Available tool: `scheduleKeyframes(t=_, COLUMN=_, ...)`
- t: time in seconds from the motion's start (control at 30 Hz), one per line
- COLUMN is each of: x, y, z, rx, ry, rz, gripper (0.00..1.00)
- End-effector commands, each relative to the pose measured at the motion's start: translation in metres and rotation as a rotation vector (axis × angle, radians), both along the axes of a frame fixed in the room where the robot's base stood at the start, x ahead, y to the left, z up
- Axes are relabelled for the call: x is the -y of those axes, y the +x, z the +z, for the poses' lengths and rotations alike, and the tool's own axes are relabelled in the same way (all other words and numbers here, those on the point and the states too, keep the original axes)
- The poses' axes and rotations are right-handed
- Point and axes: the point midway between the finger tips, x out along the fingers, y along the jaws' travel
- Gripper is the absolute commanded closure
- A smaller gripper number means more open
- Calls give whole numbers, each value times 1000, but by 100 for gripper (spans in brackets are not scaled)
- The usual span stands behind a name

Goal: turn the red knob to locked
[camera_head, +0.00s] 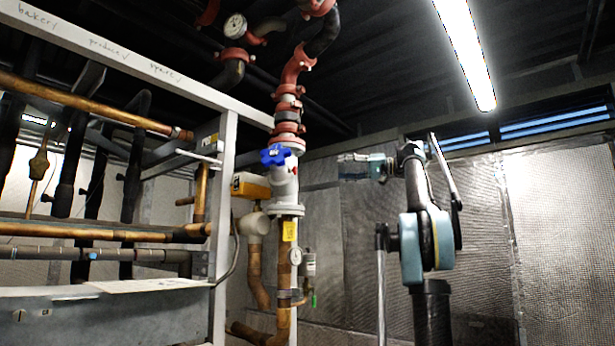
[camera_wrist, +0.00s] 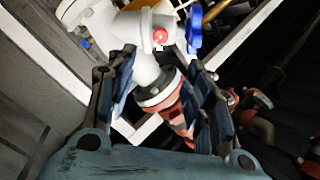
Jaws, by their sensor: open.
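The red knob (camera_wrist: 160,36) is a small round red piece on the side of a white valve body (camera_wrist: 145,65) in the wrist view. In the head view a small dark red spot (camera_head: 292,170) shows on the white valve below the blue handwheel; which way the knob is turned is too small to tell. My gripper (camera_head: 345,158) is to the right of the valve, apart from it, with its fingers pointing left. In the wrist view my gripper (camera_wrist: 162,58) is open and empty, its fingers spread to either side, with the knob between and beyond the tips.
The blue handwheel (camera_head: 276,155) sits beside the knob, also in the wrist view (camera_wrist: 194,30). Red-coupled pipe (camera_head: 288,115) rises above the valve. A white frame post (camera_head: 222,200) and copper pipes stand left. Open space lies between my gripper and the valve.

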Motion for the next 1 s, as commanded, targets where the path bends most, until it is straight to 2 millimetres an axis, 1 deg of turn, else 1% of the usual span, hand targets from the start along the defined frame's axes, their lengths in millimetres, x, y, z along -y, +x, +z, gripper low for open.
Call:
scheduleKeyframes(t=0.17, x=-23, y=3, z=0, rx=-2, ry=0, rz=4, gripper=52)
scheduleKeyframes(t=0.8, x=-130, y=20, z=0, rx=-3, ry=0, rz=6, gripper=52)
scheduleKeyframes(t=1.0, x=-155, y=25, z=0, rx=-3, ry=0, rz=4, gripper=52)
